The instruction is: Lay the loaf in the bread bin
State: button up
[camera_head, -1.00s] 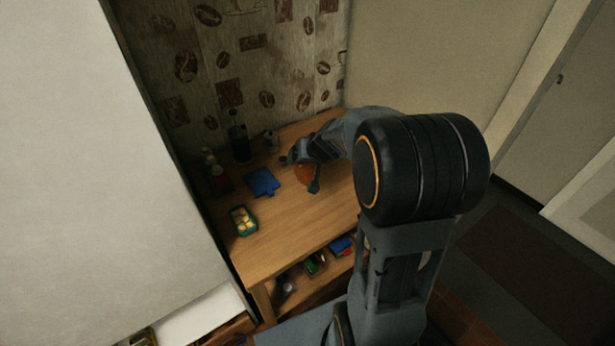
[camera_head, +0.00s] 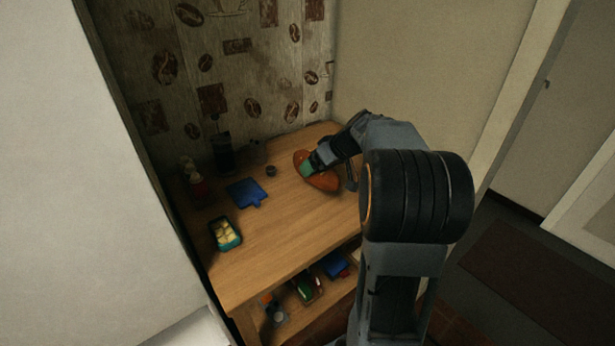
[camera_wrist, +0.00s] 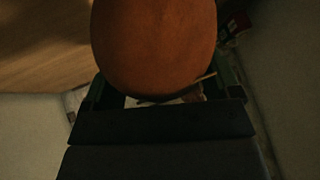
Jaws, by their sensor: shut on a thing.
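The loaf (camera_head: 326,182) is an orange-brown rounded oval at the back right of the wooden counter. My gripper (camera_head: 309,167) is shut on it from above, with a green part showing at its end. In the wrist view the loaf (camera_wrist: 155,45) fills the upper middle, between the dark fingers of my gripper (camera_wrist: 160,95). I cannot tell for sure whether the loaf is clear of the counter. No bread bin can be made out in either view.
On the wooden counter (camera_head: 270,237) lie a blue board (camera_head: 246,193) and a teal tray with pale yellow pieces (camera_head: 225,234). Bottles and a dark canister (camera_head: 222,152) stand at the back left. A shelf below holds small items. The counter's front middle is clear.

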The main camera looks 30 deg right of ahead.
jog(key=w, duration=0.1)
jog(key=w+d+f, duration=0.1)
jog(key=w, duration=0.1)
jog(key=w+f, duration=0.1)
jog(key=shift+w+d+p, duration=0.2)
jog(key=shift+w+p, duration=0.1)
jog(key=shift+w, duration=0.05)
jog(key=w+f, duration=0.2)
jog(key=w+d+f, duration=0.1)
jog(key=w+f, duration=0.1)
jog(key=shift+w+d+f, duration=0.1)
jog(key=shift+w+f, duration=0.05)
jog(key=shift+f, duration=0.25)
jog(key=shift+w+d+f, duration=0.15)
jog(key=shift+w+f, duration=0.35)
jog(key=shift+f, duration=0.15)
jog(key=shift+w+f+p, duration=0.1)
jog(key=shift+f+p, duration=0.2)
jog(key=shift+f, duration=1.35)
jog(key=shift+f, duration=0.15)
jog(key=o, duration=0.8)
jog(key=shift+o, duration=1.4)
